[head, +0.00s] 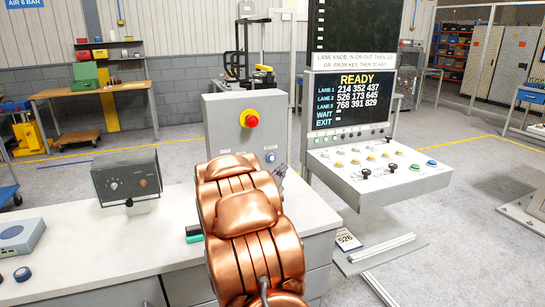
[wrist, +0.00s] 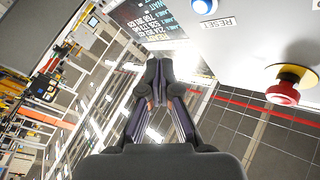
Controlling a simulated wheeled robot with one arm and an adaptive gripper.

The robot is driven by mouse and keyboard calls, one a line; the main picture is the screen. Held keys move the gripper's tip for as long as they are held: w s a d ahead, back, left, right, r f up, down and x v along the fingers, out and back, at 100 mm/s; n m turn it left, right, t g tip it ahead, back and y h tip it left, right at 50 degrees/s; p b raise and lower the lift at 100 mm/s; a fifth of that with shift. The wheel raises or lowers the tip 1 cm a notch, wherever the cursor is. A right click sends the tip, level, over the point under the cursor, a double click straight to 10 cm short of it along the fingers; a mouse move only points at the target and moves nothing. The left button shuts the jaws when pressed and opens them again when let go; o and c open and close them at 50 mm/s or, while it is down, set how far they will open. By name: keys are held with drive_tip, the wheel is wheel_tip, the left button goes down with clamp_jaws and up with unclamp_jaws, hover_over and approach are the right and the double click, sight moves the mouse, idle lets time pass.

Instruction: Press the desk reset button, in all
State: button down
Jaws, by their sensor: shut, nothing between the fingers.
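A grey control box (head: 225,142) stands on the white desk. It bears a red mushroom button on a yellow collar (head: 251,119) and, lower right, a small blue button (head: 270,157). In the wrist view the blue button (wrist: 203,5) is at the top edge, partly cut off, beside a label reading RESET; the red button (wrist: 284,92) is at the right. My gripper (wrist: 158,64) is shut and empty, its fingertips apart from the blue button in the picture. In the head view my copper arm hides most of the gripper; a dark part shows just below the blue button.
A sloped console (head: 375,175) with several buttons and knobs stands right of the desk under a screen (head: 350,100) reading READY. A dark grey box with knobs (head: 127,175) and a small blue-grey box (head: 17,237) sit on the desk at left. The floor behind is mostly open.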

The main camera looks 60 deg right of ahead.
sight(271, 157)
drive_tip(key=w+d, duration=0.1)
drive_tip(key=w+d+p, duration=0.1)
drive_tip(key=w, duration=0.1)
drive_tip(key=w+d+p, duration=0.1)
drive_tip(key=w, duration=0.1)
drive_tip(key=shift+d, duration=0.15)
drive_tip(key=shift+w, duration=0.15)
idle(1.4)
drive_tip(key=shift+w+d, duration=0.2)
drive_tip(key=shift+w, duration=0.05)
drive_tip(key=shift+w+d, duration=0.25)
drive_tip(key=shift+w, duration=0.15)
idle(0.9)
drive_tip(key=shift+s+b, duration=0.15)
drive_tip(key=shift+b, duration=0.15)
drive_tip(key=shift+s+a+f+b, duration=0.1)
drive_tip(key=shift+s+a+b, duration=0.3)
drive_tip(key=shift+s+b, duration=0.05)
drive_tip(key=shift+s, duration=0.15)
